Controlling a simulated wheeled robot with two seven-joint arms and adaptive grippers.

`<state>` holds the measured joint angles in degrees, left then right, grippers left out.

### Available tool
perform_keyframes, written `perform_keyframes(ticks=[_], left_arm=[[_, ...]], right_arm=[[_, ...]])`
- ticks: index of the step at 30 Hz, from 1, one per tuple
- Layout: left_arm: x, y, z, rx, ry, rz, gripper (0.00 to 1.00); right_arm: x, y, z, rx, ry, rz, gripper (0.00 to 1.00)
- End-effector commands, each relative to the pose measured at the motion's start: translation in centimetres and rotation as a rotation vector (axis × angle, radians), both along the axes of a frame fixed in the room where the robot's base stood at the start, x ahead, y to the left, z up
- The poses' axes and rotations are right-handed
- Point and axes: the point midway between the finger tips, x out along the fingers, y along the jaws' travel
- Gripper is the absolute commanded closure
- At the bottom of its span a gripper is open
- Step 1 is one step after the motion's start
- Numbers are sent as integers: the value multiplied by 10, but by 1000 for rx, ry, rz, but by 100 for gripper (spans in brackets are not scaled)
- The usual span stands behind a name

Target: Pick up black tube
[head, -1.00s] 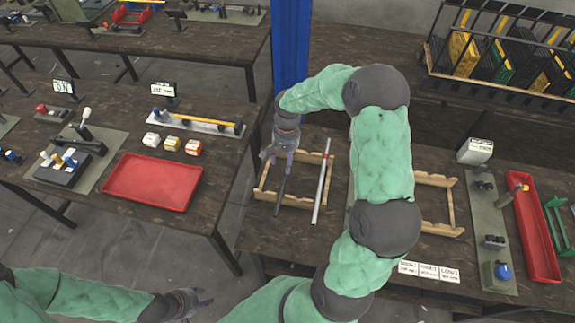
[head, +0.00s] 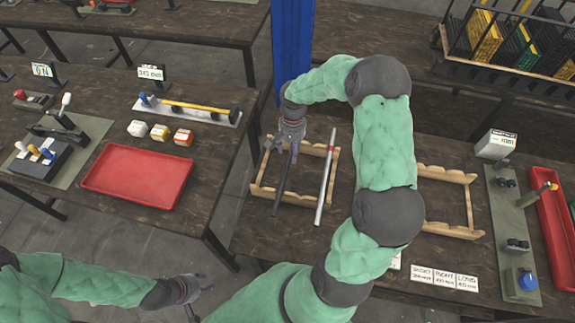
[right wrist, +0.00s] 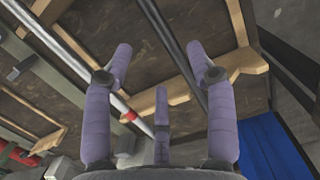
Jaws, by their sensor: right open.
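The black tube (head: 281,190) lies across a wooden rack (head: 332,190) on the right-hand table. It also shows in the right wrist view (right wrist: 172,45), running between my open fingers and beyond their tips. My right gripper (head: 288,144) is open above the far end of the tube, near the rack's far left corner; it also shows in the right wrist view (right wrist: 160,68). I cannot tell whether a finger touches the tube. My left gripper (head: 192,290) is empty at the bottom left, over the floor, and appears open.
A silver tube with a red band (head: 326,185) lies beside the black one on the rack. A second wooden rack (head: 450,232) stands to the right, partly behind my right arm. A blue post (head: 293,50) stands behind the table. A red tray (head: 140,177) is on the left table.

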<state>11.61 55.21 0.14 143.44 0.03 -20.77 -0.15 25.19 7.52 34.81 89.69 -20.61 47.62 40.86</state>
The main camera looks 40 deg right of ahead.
Motion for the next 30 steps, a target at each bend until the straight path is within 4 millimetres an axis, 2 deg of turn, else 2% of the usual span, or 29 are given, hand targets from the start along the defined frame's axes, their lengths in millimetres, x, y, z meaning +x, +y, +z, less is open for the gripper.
perform_keyframes(ticks=[7, 15, 23, 29, 30], left_arm=[[0, 0, -5, 0, 0, 0, 60], [0, 0, -16, 0, 0, 0, 60], [0, 0, -15, 0, 0, 0, 60], [0, 0, -15, 0, 0, 0, 60], [0, 0, -15, 0, 0, 0, 60]], right_arm=[[-1, 4, -17, 0, 0, 0, 43], [-3, 10, -53, 0, 0, 0, 43], [-3, 10, -56, 0, -1, 0, 43], [-3, 10, -56, 0, -1, 0, 97], [-3, 10, -56, 0, -1, 0, 100]])
